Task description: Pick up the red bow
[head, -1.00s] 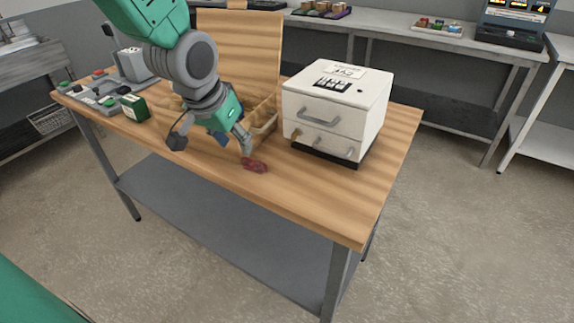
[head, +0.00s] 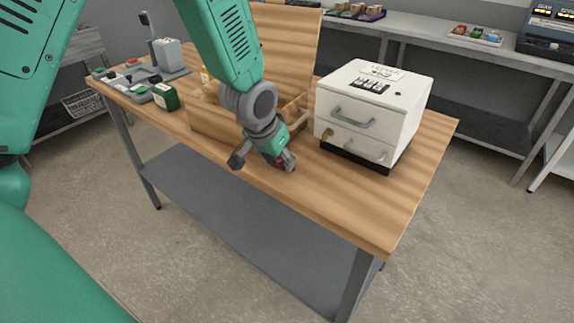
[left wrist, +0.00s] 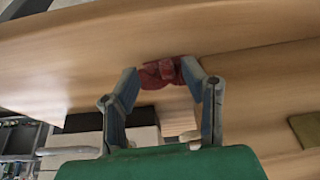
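The red bow (left wrist: 160,74) lies between the fingertips of my left gripper (left wrist: 160,72) in the left wrist view. The fingers stand apart, one on each side of the bow. I cannot tell whether both tips touch it. In the head view my left gripper (head: 284,161) points down at the wooden table top, near its front edge. There the gripper and wrist hide most of the bow. My right gripper is not in view.
A white drawer cabinet (head: 343,103) stands just right of the gripper on the wooden table (head: 330,205). An open wooden box (head: 207,121) is behind and left of it. A green box (head: 165,96) and a grey device are farther left. The table's front right is clear.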

